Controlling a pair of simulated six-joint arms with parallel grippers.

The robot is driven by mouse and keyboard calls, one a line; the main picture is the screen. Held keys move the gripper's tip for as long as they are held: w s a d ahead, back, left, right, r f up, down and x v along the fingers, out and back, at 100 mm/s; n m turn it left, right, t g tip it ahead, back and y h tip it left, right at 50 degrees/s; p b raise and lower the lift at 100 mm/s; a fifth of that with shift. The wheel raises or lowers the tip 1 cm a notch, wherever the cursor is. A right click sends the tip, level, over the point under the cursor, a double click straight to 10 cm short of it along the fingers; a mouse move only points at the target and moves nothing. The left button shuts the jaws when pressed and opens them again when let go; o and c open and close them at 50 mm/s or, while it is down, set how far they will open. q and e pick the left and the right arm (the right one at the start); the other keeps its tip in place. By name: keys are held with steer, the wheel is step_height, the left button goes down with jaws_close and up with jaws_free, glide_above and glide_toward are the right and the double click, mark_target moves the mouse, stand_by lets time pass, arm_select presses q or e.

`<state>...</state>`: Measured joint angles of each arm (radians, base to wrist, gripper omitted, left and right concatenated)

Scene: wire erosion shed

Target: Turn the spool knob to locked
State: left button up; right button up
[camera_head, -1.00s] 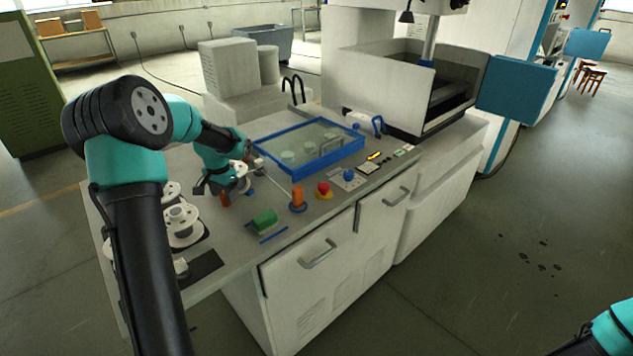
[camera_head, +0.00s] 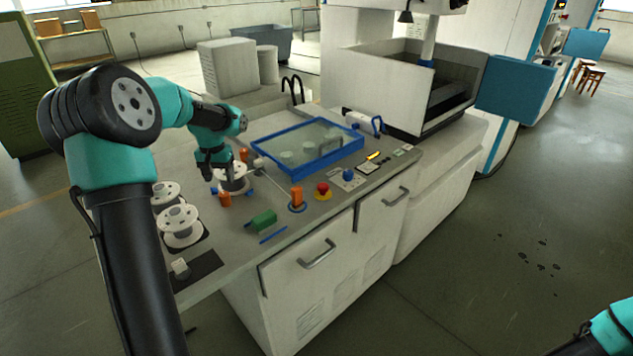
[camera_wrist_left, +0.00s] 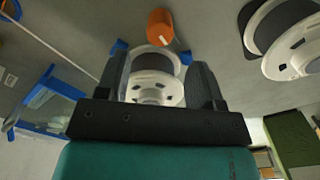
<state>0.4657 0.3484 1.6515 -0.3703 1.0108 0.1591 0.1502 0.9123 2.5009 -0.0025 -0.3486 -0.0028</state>
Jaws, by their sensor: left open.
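An orange knob (camera_head: 224,200) stands on the bench at the front of a white spool (camera_head: 234,180). In the left wrist view the orange knob (camera_wrist_left: 159,27) has a pale mark on its end, beyond the fingertips. My left gripper (camera_head: 213,172) is at the spool's left rear side in the head view, pointing down. In the left wrist view its fingers (camera_wrist_left: 160,72) are spread apart, with the white spool (camera_wrist_left: 155,88) showing in the gap. I cannot tell whether they touch it. Only a teal and black part of my right arm shows at the lower right corner.
Two more white spools (camera_head: 181,226) stand to the left. Another orange piece (camera_head: 297,198) in a blue ring, a red button (camera_head: 322,189) and a green block (camera_head: 263,221) lie to the right. A blue-framed tray (camera_head: 309,166) is behind. The bench's front edge is clear.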

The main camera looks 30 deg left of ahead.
arm_select(q)
step_height(320, 180, up, 10)
steer(key=w+d+f+t, duration=0.3)
steer(key=d, duration=0.6)
steer(key=w+d+f+m+t+h, duration=0.1)
steer(key=w+d+f+t, duration=0.2)
steer(key=d, duration=0.6)
steer(key=w+d+f+t+h, duration=0.1)
steer(key=w+d+f+t, duration=0.2)
steer(key=d, duration=0.6)
steer(key=shift+w+f+m+t, duration=0.3)
steer(key=shift+w, duration=0.5)
steer(key=a+g, duration=0.1)
steer(key=a, duration=0.1)
steer(key=a+r+n, duration=0.1)
steer(key=a, duration=0.2)
steer(key=a+g, duration=0.1)
steer(key=a, duration=0.1)
steer(key=shift+a+r+g, duration=0.15)
steer(key=shift+g, duration=0.15)
steer(key=s+a+r+n+g, duration=0.2)
steer(key=s+a+g, duration=0.1)
steer(key=a, duration=0.5)
step_height(320, 180, up, 6)
steer(key=n+g+y, duration=0.2)
steer(key=n+g, duration=0.2)
glide_above(223, 194)
steer(key=shift+d, duration=0.1)
